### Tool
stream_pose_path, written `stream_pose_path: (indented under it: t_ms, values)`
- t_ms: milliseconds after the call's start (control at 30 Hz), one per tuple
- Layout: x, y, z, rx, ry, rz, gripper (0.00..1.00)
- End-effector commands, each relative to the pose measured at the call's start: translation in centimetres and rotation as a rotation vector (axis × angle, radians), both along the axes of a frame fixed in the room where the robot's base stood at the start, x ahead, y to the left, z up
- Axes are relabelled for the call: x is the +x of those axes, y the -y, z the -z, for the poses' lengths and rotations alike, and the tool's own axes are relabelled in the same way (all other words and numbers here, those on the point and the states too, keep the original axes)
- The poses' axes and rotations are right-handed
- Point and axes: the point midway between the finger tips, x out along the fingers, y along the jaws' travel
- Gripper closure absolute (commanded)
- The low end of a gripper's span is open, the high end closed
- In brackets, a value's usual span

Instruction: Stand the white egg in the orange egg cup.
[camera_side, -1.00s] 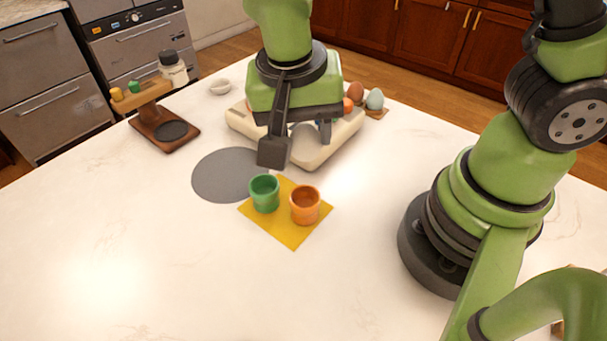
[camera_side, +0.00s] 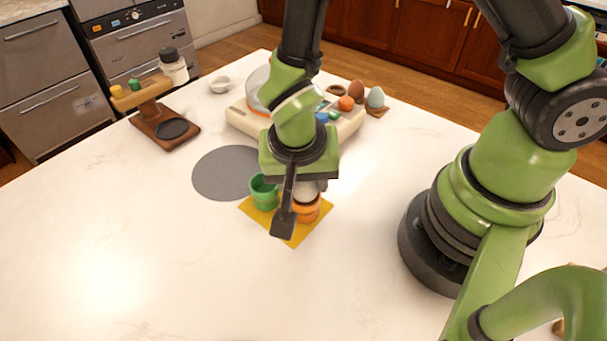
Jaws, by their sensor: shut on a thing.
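The orange egg cup (camera_side: 313,212) stands on a yellow mat (camera_side: 289,231), right of a green cup (camera_side: 264,194). My gripper (camera_side: 301,203) is right over the orange cup, pointing down, and is shut on the white egg (camera_side: 307,190). The egg is partly hidden by the near finger and the gripper body. It shows at the mouth of the orange cup; I cannot tell whether it rests in the cup or is just above it. The near finger hangs in front of the cup and hides its left part.
A grey disc (camera_side: 222,176) lies left of the cups. A wooden stand (camera_side: 152,103) is at the far left. The front of the counter is clear.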

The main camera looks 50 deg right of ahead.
Motion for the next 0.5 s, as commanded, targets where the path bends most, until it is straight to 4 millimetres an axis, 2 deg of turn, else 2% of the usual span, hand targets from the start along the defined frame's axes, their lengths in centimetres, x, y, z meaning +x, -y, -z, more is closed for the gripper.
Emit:
stream_pose_path:
  t_ms: [367,400,500]
  values:
    - [0.02,0.01,0.55,-0.001,0.001,0.001,0.65]
    - [0.02,0.01,0.61,-0.001,0.001,0.002,0.54]
    - [0.03,0.00,0.56,0.000,0.002,0.002,0.31]
